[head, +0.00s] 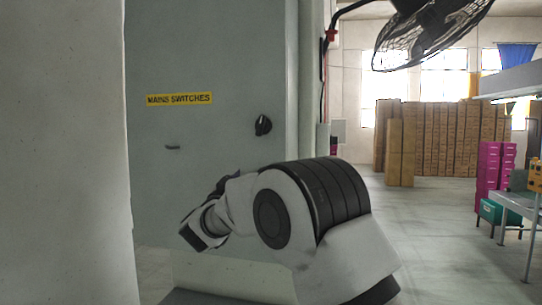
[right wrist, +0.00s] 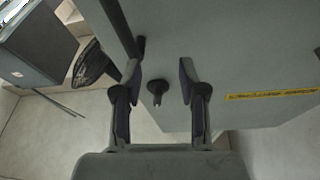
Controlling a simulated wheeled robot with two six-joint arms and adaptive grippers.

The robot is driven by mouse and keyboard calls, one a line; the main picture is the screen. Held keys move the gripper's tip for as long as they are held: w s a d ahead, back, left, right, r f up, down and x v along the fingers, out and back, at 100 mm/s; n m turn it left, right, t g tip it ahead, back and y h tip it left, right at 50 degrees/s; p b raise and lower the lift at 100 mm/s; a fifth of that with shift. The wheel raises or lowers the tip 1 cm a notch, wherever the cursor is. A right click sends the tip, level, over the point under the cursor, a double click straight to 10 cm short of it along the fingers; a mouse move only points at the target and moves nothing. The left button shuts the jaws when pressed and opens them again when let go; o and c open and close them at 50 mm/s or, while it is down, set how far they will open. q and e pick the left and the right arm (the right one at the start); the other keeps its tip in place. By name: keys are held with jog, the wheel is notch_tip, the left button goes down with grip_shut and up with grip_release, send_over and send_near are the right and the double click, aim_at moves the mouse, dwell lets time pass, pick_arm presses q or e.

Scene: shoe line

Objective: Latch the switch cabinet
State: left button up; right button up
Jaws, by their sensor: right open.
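The grey switch cabinet (head: 220,190) stands in front of me, with a yellow MAINS SWITCHES label (head: 179,98) on its face. A black knob (head: 263,125) sits right of the label, its grip tilted. A small dark fitting (head: 172,147) is below the label. In the right wrist view my right gripper (right wrist: 159,72) is open and empty. Its two fingers are on either side of the black knob (right wrist: 157,88) in the picture; I cannot tell how far off the knob is. The label also shows there (right wrist: 270,95). My left gripper is out of view.
A black fan (head: 430,32) hangs at the upper right. Stacked brown cartons (head: 440,138) stand at the back, with magenta boxes (head: 490,165) and a workbench (head: 525,205) at the right. The floor (head: 440,235) between the cabinet and the bench is clear.

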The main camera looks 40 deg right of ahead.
jog(key=m+h+p, duration=0.1)
jog(key=m, duration=0.1)
send_near(260, 124)
jog(key=d+r, duration=0.1)
jog(key=d, duration=0.1)
jog(key=w+p, duration=0.1)
jog(key=w+d+r, duration=0.1)
jog(key=shift+w+d+p, duration=0.2)
jog(key=shift+w+p, duration=0.15)
jog(key=shift+p, duration=0.05)
jog(key=x, duration=0.1)
jog(key=p+x, duration=0.1)
jog(key=x, duration=0.1)
jog(key=p+x, duration=0.1)
jog(key=x, duration=0.1)
jog(key=shift+s+d+f, duration=0.1)
jog(key=shift+d+f, duration=0.15)
jog(key=shift+f, duration=0.15)
jog(key=shift+d, duration=0.25)
jog(key=shift+a+r, duration=0.1)
jog(key=shift+a, duration=0.35)
jog(key=shift+c, duration=1.3)
grip_shut()
